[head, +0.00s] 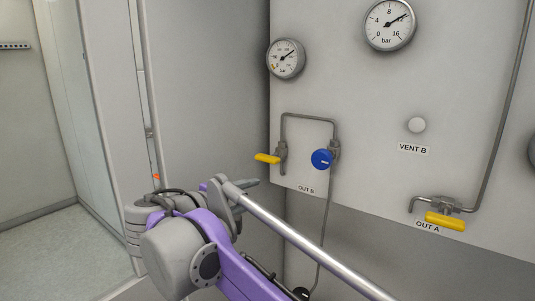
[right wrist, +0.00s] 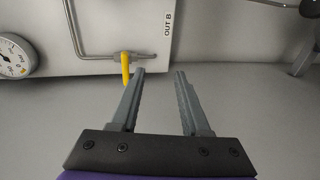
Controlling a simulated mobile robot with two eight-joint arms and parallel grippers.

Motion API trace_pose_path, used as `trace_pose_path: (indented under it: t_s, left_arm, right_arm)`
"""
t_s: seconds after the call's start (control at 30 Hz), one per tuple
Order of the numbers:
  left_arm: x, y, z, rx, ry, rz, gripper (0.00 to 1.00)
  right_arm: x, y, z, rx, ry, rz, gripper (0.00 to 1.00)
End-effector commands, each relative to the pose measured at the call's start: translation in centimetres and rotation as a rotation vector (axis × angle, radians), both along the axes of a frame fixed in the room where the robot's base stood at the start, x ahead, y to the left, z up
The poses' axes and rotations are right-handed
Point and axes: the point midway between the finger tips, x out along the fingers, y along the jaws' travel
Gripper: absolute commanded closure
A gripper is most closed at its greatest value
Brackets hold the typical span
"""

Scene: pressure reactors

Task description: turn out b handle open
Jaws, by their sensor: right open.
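The yellow OUT B handle (head: 267,158) is on a small valve at the left edge of the grey panel, above the OUT B label (head: 306,190). It points out to the left. In the right wrist view the handle (right wrist: 126,68) shows just left of the left fingertip, outside the gap between the fingers. My right gripper (right wrist: 161,73) is open with nothing between its fingers. In the head view my right gripper (head: 240,190) is below and left of the handle, partly hidden by my own arm. My left gripper is not in view.
A blue knob (head: 321,159) sits right of the OUT B valve, joined by a bent pipe (head: 308,117). A second yellow handle (head: 445,221) is at OUT A.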

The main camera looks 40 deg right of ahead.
Motion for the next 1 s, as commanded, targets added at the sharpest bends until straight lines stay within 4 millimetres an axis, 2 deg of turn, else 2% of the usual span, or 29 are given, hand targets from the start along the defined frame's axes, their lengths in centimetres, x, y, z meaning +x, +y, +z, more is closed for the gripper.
trace_pose_path:
  t_s: [0.03, 0.1, 0.27, 0.37, 0.73, 1.0]
  left_arm:
    - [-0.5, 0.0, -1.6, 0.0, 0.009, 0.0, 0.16]
    - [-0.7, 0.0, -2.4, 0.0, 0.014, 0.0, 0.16]
    - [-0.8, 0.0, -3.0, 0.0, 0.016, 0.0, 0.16]
    - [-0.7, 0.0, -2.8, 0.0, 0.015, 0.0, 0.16]
    - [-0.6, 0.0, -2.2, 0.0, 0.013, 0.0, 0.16]
    - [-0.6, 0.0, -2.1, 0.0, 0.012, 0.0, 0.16]
  right_arm:
    - [0.8, 0.3, 0.5, -0.064, -0.006, -0.004, 0.54]
    - [1.4, 0.6, 2.1, -0.137, -0.023, -0.01, 0.54]
    - [2.1, 0.6, 4.0, -0.213, -0.046, -0.017, 0.54]
    - [2.4, -0.4, 4.4, -0.218, -0.047, -0.019, 0.54]
    - [4.2, -7.0, 4.4, -0.215, -0.047, -0.02, 0.54]
    - [4.9, -9.3, 4.3, -0.214, -0.046, -0.016, 0.54]
